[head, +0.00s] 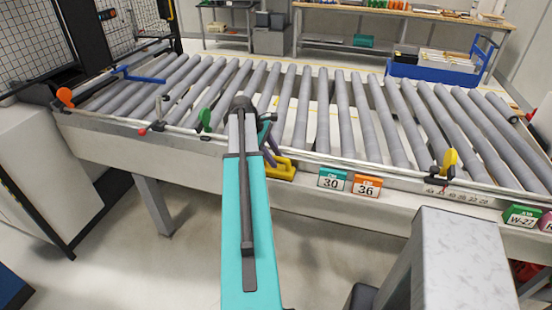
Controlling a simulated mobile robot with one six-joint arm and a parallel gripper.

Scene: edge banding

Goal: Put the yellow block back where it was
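A yellow block (283,168) shows at the front rail of the roller conveyor, just right of my teal and grey arm. Its left part is hidden behind the arm. My gripper (268,141) appears as small dark parts at the far end of the arm, just above the block in the picture. The arm hides much of it, so I cannot tell whether its fingers are open or shut, or whether they touch the block.
The roller conveyor (341,115) spans the view; its rollers are mostly bare. Coloured number signs (334,181) hang on its front rail. Orange, green and yellow paddle-shaped handles (450,160) stand along it. A blue cart (432,75) and workbenches are behind. A grey post stands front right.

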